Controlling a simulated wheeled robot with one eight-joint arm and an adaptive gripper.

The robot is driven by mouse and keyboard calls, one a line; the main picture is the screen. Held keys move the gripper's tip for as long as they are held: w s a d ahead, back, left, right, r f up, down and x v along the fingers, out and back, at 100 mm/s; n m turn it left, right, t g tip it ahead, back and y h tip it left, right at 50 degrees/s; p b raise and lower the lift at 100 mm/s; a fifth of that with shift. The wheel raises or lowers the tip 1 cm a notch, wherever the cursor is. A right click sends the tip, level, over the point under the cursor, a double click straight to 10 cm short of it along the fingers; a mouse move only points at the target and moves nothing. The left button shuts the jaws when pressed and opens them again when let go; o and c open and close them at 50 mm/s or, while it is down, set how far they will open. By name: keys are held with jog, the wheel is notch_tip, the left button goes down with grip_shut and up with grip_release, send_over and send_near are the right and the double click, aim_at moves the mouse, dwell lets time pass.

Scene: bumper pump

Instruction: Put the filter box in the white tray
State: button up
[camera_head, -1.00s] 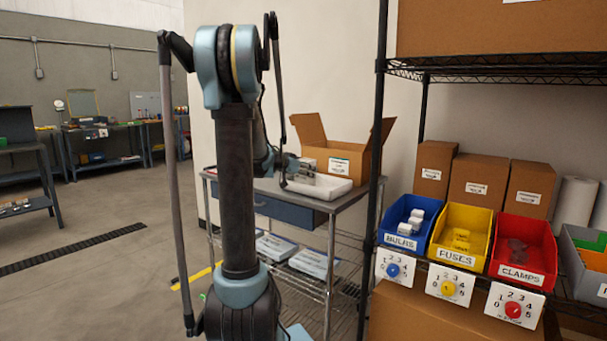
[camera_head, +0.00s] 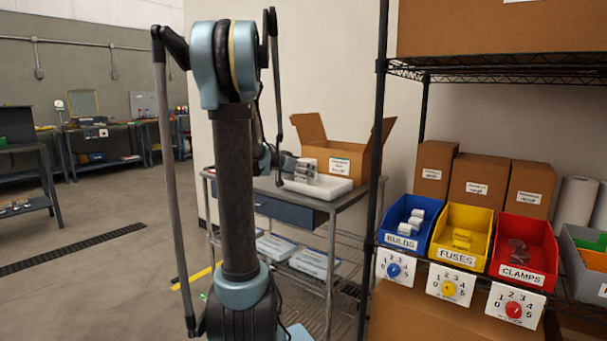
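The white tray (camera_head: 335,190) sits on top of the metal cart, in front of an open cardboard box. My gripper (camera_head: 308,171) is low over the tray's left and back part, close to the box. Its fingers are small here, and I cannot tell whether they hold anything. I cannot clearly make out a filter box at the gripper or in the tray. Two flat, white-topped boxes lie on the cart's lower shelf, one at left (camera_head: 275,245) and one at right (camera_head: 314,262).
The open cardboard box (camera_head: 340,152) stands at the back of the cart (camera_head: 345,205). A dark shelf post rises just right of the cart. The rack holds blue (camera_head: 396,238), yellow (camera_head: 468,220) and red (camera_head: 521,232) bins. Open floor lies to the left.

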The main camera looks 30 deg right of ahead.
jog(key=v, duration=0.9)
jog(key=s+a+f+n+y, duration=0.4)
jog(key=s+a+f, duration=0.3)
jog(key=s+a, duration=0.2)
jog(key=s+a+f+n+g+y, duration=0.1)
jog(key=s+a+f+n+y, duration=0.3)
jog(key=s+a+f, duration=0.4)
jog(key=s+a+f+n+g+y, duration=0.1)
jog(key=s+a+f+n+y, duration=0.3)
jog(key=s+a, duration=0.7)
jog(key=a+f+n, duration=0.2)
jog(key=a+f, duration=0.2)
jog(key=a, duration=0.3)
jog(key=shift+s+a+f+y, duration=0.2)
jog(key=shift+s+y, duration=0.1)
jog(key=shift+s, duration=0.05)
